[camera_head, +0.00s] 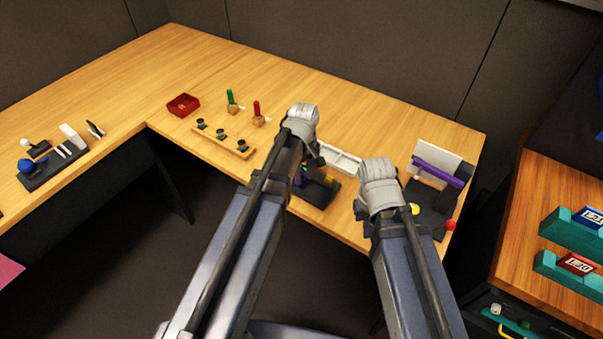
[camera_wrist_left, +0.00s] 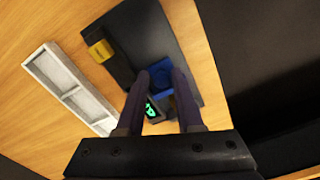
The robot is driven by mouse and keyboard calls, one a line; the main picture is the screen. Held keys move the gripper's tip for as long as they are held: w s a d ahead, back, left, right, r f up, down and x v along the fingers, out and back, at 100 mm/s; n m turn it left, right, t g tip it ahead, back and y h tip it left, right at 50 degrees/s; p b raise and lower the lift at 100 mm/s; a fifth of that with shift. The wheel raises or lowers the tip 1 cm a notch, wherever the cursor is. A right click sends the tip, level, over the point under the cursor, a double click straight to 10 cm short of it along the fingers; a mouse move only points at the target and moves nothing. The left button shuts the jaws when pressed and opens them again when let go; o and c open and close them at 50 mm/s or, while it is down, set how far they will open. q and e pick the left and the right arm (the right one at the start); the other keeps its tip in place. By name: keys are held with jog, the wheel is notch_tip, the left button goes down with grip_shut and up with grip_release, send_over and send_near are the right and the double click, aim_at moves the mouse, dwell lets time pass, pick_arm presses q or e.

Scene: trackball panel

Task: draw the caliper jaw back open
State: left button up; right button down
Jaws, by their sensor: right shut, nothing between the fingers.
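The caliper fixture has a dark base (camera_wrist_left: 172,45), a black bar with a yellow block (camera_wrist_left: 102,48), a blue part (camera_wrist_left: 160,76) and a small display with green marks (camera_wrist_left: 151,108). In the head view its base (camera_head: 322,193) is partly hidden behind my left arm. My left gripper (camera_wrist_left: 161,74) is over the fixture, its fingers apart on either side of the blue part. I cannot tell whether they press on it. My right gripper (camera_head: 362,213) is shut and empty to the right of the fixture, mostly hidden by its own wrist.
A white compartment tray (camera_head: 342,160) lies beside the fixture. A dark panel with a purple bar (camera_head: 438,174) and a red ball (camera_head: 450,225) stands right of my right arm. A wooden peg rack (camera_head: 224,141) and a red box (camera_head: 183,105) are further left. The table's back middle is clear.

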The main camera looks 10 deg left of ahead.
aim_at(304, 178)
pick_arm(q)
jog(key=shift+r, duration=0.1)
pick_arm(e)
jog(key=shift+r, duration=0.1)
